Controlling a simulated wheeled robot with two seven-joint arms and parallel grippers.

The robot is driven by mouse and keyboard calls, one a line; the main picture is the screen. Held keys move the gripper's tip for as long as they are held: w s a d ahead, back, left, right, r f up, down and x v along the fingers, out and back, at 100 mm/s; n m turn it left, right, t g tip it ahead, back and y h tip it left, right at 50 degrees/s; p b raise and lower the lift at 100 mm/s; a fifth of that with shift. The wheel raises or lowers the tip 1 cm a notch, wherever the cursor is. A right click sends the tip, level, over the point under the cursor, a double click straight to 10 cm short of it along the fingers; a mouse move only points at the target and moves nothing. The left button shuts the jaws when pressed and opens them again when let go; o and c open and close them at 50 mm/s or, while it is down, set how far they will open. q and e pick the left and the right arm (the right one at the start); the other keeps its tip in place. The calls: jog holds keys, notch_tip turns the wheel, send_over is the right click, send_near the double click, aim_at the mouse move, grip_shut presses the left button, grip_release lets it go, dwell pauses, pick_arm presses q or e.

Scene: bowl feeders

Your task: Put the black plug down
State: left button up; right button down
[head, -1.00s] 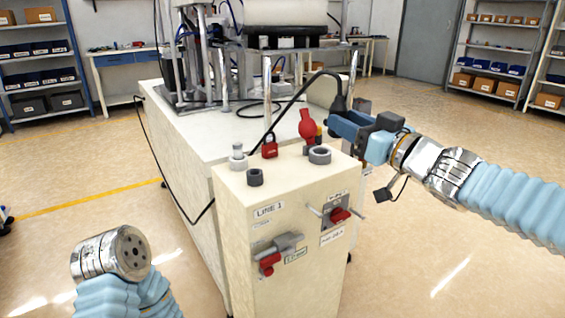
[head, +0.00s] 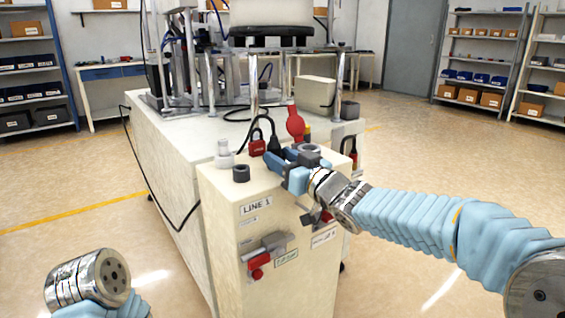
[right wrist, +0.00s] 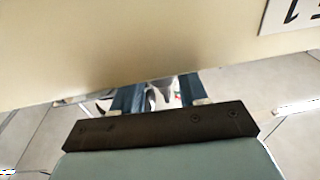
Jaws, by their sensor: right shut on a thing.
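The black plug (head: 275,144) stands roughly upright with its cable rising from its top and looping left. My right gripper (head: 276,157) is shut on the plug's lower part, over the top of the beige LINE 1 cabinet (head: 222,188). The fingers hide the plug's lower end, so I cannot tell whether it touches the cabinet top. In the right wrist view, the blue fingers (right wrist: 160,96) have a grey piece between them, with the cabinet wall above. My left arm ends at lower left in a bare metal wrist; no left fingers show.
On the cabinet top stand a red padlock (head: 257,147), a red tag-like part (head: 295,123), a dark cup (head: 241,173), a pale knob (head: 224,155) and a grey ring (head: 308,150). A red-handled switch (head: 259,272) juts from the front. The floor at left is clear.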

jog(key=c, duration=1.1)
grip_release()
jog(key=shift+f, duration=0.15)
jog(key=o, duration=0.5)
jog(key=shift+o, duration=0.2)
jog(key=shift+r, duration=0.25)
jog(key=v, duration=1.2)
jog(key=shift+b, duration=0.45)
jog(key=shift+s, duration=0.1)
